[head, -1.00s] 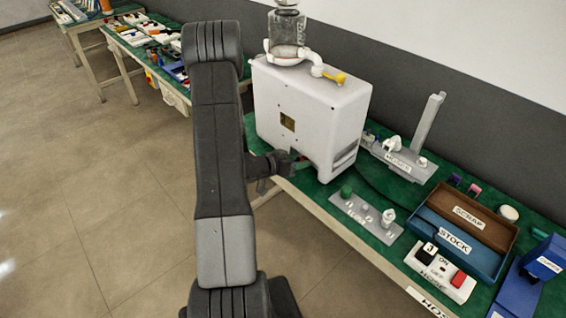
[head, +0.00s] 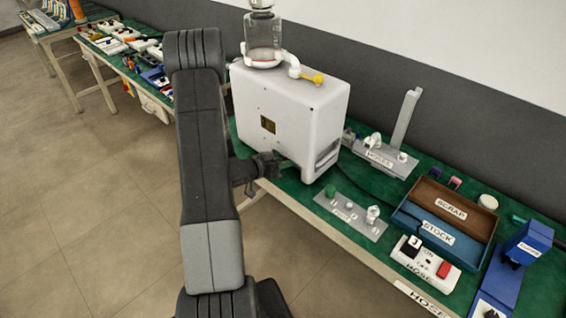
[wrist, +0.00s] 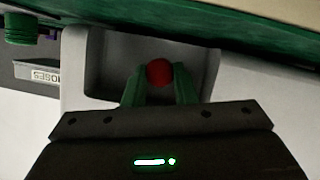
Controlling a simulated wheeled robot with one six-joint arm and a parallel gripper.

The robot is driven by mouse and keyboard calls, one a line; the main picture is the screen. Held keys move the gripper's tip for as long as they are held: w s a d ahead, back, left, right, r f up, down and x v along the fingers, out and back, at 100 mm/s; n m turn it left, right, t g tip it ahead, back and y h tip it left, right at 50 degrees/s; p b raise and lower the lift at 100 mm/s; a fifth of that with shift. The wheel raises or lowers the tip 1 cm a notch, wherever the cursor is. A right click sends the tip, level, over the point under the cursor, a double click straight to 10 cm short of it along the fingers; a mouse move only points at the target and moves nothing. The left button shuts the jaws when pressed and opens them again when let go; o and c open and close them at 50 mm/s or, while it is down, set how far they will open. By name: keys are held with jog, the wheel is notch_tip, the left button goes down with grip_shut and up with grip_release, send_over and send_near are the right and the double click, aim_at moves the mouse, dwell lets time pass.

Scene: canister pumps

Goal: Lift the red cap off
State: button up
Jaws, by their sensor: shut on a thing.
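The red cap (wrist: 159,72) shows in the wrist view as a round red end between the two green fingers of my gripper (wrist: 160,88). The gripper is shut on it. Behind it is the grey recess (wrist: 110,60) at the foot of the white canister pump (head: 288,110). I cannot tell whether the cap still touches the pump. In the head view my gripper (head: 288,163) is at the pump's lower front, partly hidden by my arm, and the cap is not clear there.
The floor at left is clear.

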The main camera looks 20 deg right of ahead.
jog(key=shift+a, duration=0.15)
jog(key=shift+s+a, duration=0.4)
jog(key=shift+a, duration=0.4)
jog(key=shift+a, duration=0.25)
jog(key=a, duration=0.1)
jog(key=s+a, duration=0.1)
jog(key=a, duration=0.1)
jog(key=s+a, duration=0.1)
jog(key=shift+a, duration=0.15)
dwell(0.4)
